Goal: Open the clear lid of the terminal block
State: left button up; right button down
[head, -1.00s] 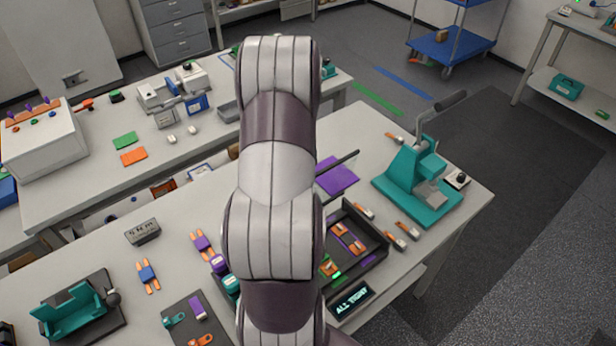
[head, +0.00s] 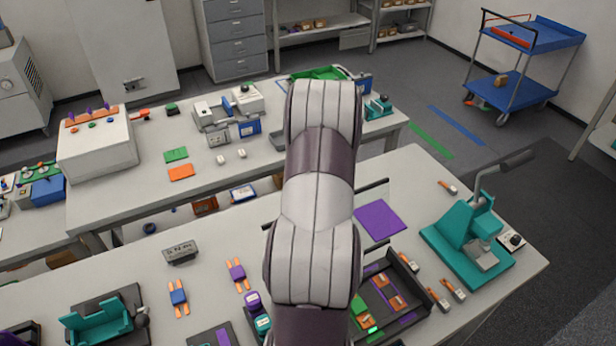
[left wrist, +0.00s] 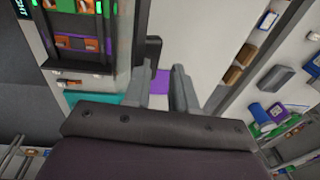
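I cannot make out a clear lid for certain in any view. A light grey fixture (head: 208,116) with upright parts stands on the back table in the head view; I cannot tell whether it is the terminal block. A small dark grey block with pale marks (head: 181,251) sits on the front table. My left gripper (left wrist: 159,75) shows in the left wrist view with its two fingers apart and nothing between them. In the head view my arm rises through the middle and hides part of both tables; no gripper is clearly seen there. My right gripper is not in view.
The front table holds a teal press (head: 470,245), a purple mat (head: 380,220), a dark tray (head: 405,270) with orange parts, and a teal holder (head: 95,322). The back table holds a white box (head: 97,147), and green (head: 176,154) and orange cards (head: 181,172). A blue cart (head: 540,38) stands behind.

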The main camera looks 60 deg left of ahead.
pick_arm(q)
jog(key=shift+f, duration=0.7)
jog(key=w+a+f, duration=0.2)
jog(key=a, duration=0.9)
notch_tip(320, 180, up, 14)
jog(key=d+p, duration=0.1)
jog(key=p, duration=0.5)
jog(key=shift+s+f, duration=0.25)
jog(key=shift+s, duration=0.2)
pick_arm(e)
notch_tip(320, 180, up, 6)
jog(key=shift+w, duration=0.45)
